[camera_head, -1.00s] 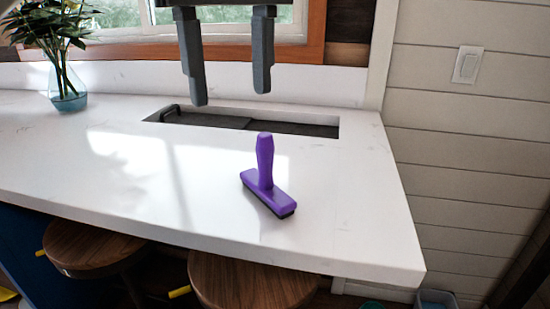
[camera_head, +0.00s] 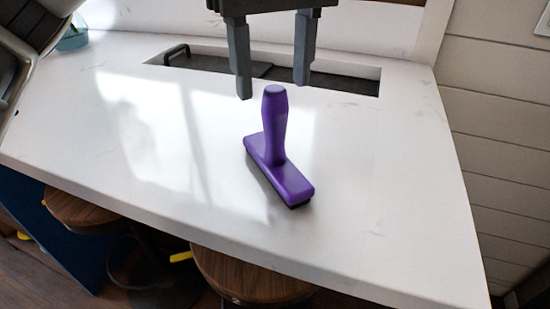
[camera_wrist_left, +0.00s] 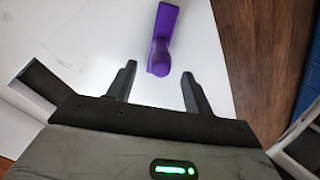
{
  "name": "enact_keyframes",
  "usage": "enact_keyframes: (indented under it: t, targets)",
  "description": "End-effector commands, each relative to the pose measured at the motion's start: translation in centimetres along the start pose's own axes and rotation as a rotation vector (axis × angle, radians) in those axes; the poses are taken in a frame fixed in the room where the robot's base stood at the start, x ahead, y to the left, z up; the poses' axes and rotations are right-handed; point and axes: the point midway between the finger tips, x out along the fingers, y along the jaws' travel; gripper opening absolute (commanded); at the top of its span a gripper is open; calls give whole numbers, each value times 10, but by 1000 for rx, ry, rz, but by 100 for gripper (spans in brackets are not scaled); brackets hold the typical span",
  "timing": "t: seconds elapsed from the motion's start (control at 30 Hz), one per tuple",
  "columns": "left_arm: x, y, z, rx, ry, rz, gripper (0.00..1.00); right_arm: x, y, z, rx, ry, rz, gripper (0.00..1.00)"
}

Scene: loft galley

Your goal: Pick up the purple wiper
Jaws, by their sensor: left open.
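The purple wiper (camera_head: 275,150) stands on the white counter with its handle pointing up and its dark-edged head flat on the surface. My left gripper (camera_head: 273,90) is open and empty. In the head view its two grey fingers hang above and behind the wiper, apart from it. In the left wrist view the wiper (camera_wrist_left: 162,40) lies ahead of the open fingers (camera_wrist_left: 157,85), between their lines, with the handle top toward the gripper. My right gripper is not in view.
The white counter (camera_head: 150,140) is clear around the wiper. A recessed sink (camera_head: 340,83) lies behind it. Wooden stools (camera_head: 245,275) stand below the front edge. A blue glass vase (camera_head: 75,38) is at the far left.

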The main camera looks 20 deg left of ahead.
Motion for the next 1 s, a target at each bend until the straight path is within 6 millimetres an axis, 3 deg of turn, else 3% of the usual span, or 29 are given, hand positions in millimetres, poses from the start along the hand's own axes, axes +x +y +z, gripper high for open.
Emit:
enact_keyframes:
  t: [0.17,0.5,0.77,0.93,0.97,1.0]
  targets:
    - [11,0,0,-1,1,0,51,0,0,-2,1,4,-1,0]
    - [55,-2,4,0,0,-1,51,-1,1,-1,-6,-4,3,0]
    - [58,-1,4,0,0,1,51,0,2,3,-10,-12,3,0]
    - [57,-1,4,0,0,1,7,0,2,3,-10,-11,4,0]
    - [57,-1,4,0,0,1,0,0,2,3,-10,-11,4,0]
    - [57,-1,4,0,0,1,0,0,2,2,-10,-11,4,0]
